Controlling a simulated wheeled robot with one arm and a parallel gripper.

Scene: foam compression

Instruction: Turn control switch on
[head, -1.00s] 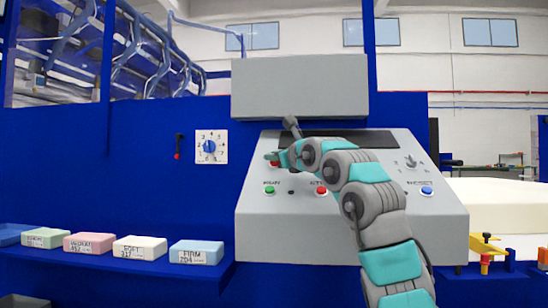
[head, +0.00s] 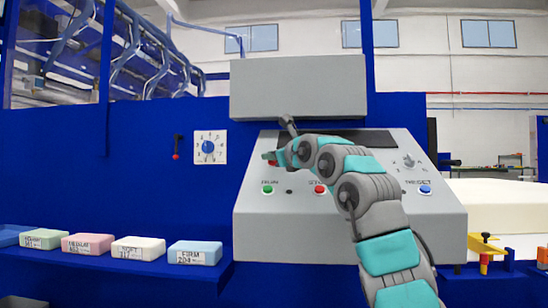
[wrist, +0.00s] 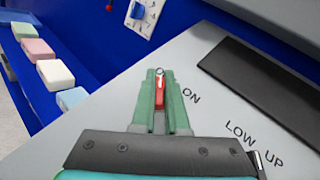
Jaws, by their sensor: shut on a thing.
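The control switch, a red lever with a bright round tip (wrist: 159,82), sits on the sloped grey control panel (wrist: 95,125) beside the printed word "ON". In the wrist view my gripper (wrist: 161,92) has its two green fingers closed around the red lever, one on each side. In the head view my gripper (head: 272,158) is at the upper left of the panel, and a bit of red shows at its tip. The lever's base is hidden between the fingers.
Below are a green RUN button (head: 268,189), a red button (head: 320,189) and a blue RESET button (head: 425,189). A dial (head: 208,147) is on the blue wall at left. Labelled foam blocks (head: 195,253) line a blue shelf. A dark display (wrist: 270,90) lies right of the switch.

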